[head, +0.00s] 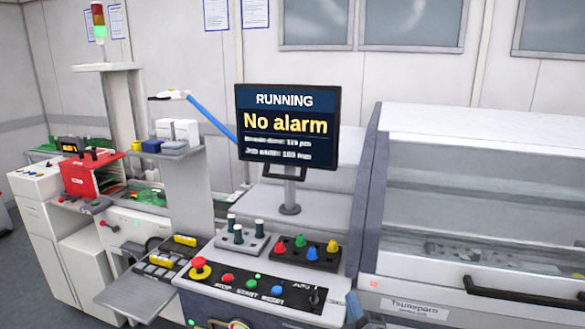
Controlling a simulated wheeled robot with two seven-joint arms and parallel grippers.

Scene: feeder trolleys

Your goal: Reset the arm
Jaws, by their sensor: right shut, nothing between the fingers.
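My right gripper (369,318) shows only in part at the bottom edge, in front of the white machine's lower left corner. It is shut with nothing between its fingers. Most of the right arm is out of view. My left gripper is not in view. The monitor (288,146) reads "RUNNING" and "No alarm".
Left of my right gripper is a control panel (262,275) with several coloured buttons and a red emergency stop (200,268). A white machine (455,190) with a dark handle (520,293) fills the right. A red feeder unit (92,172) stands far left.

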